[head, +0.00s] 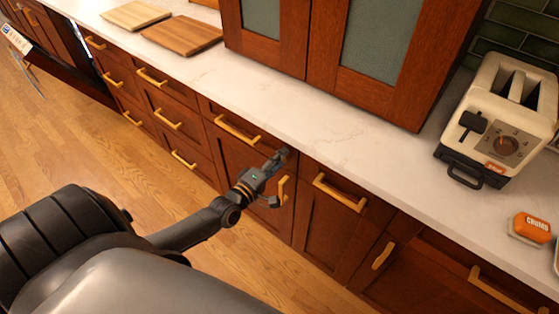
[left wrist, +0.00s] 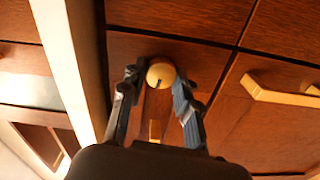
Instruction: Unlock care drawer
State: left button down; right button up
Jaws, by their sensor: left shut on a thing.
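A round brass lock knob (left wrist: 160,75) with a dark slot sits on a dark red-brown wooden front just under the counter edge. In the left wrist view my left gripper (left wrist: 158,82) has one finger on each side of the knob and is shut on it. In the head view my left gripper (head: 279,158) is at the top of a wooden front (head: 306,178) below the counter, and it hides the knob there. A brass handle (head: 283,189) shows just beside and below the gripper. My right gripper is not in view.
The pale counter (head: 330,130) runs above the fronts, its edge (left wrist: 75,65) close beside my gripper. Other brass handles (head: 238,131) stick out nearby. The wooden floor is clear.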

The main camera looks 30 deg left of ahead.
pick_arm(q)
jog(key=shift+n, duration=1)
jog(key=c, duration=1)
grip_release()
jog(key=shift+s, duration=0.1)
jog(key=s+a, duration=0.1)
jog(key=s, duration=1)
jog(key=shift+s, duration=0.4)
